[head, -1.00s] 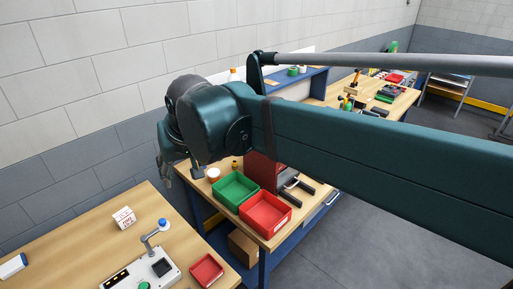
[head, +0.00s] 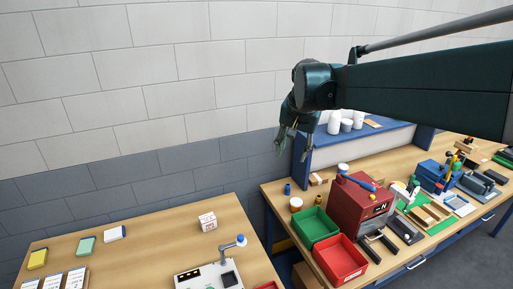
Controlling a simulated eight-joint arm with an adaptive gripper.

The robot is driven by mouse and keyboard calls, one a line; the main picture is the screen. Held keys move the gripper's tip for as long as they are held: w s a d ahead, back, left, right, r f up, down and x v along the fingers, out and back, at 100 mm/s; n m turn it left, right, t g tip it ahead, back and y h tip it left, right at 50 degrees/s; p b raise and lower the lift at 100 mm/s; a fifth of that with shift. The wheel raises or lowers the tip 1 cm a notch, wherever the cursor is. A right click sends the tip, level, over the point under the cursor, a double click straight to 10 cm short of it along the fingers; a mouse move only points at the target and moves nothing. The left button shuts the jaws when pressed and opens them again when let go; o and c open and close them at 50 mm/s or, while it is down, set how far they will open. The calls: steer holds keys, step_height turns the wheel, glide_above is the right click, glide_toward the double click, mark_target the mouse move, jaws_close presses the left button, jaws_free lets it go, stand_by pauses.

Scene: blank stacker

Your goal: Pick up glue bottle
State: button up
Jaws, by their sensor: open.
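I cannot make out for certain which item is the glue bottle. White containers (head: 347,125) stand on the blue-topped shelf above the right bench, partly behind my arm; their labels are not readable. Small bottle-like items, one blue (head: 287,189) and one yellow-topped (head: 318,199), stand on the bench below. My gripper (head: 289,150) hangs in the air left of the shelf, fingers pointing down, open and empty. It is apart from every object.
The right bench holds a green bin (head: 312,227), a red bin (head: 341,259) and a red machine (head: 357,207). The left table (head: 150,245) carries a small white box (head: 208,221) and a control panel (head: 207,277). A gap separates the benches.

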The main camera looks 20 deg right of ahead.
steer(key=w+d+f+m+g+p, duration=0.1)
steer(key=w+d+f+m+p, duration=0.2)
steer(key=d, duration=0.7)
steer(key=w+d+f+m+g+p, duration=0.1)
steer(key=w+d+f+m+p, duration=0.3)
steer(key=d, duration=0.7)
steer(key=w+d+m+g, duration=0.15)
steer(key=w+d, duration=0.35)
steer(key=d, duration=0.5)
steer(key=d+f+m+y+p, duration=0.1)
steer(key=d+f, duration=0.2)
steer(key=d, duration=0.2)
steer(key=d+f+m+p, duration=0.1)
steer(key=d+f+m, duration=0.15)
steer(key=d, duration=0.25)
steer(key=f, duration=1)
steer(key=shift+s+d+f, duration=0.2)
steer(key=shift+f, duration=0.55)
steer(key=shift+f, duration=0.15)
steer(key=shift+f+p, duration=0.4)
steer(key=shift+f, duration=0.75)
steer(key=shift+w+d+f+p, duration=0.1)
steer(key=shift+f+p, duration=0.3)
steer(key=shift+f, duration=0.9)
steer(key=shift+w+f+p, duration=0.1)
steer(key=shift+f+p, duration=0.3)
steer(key=shift+f, duration=0.9)
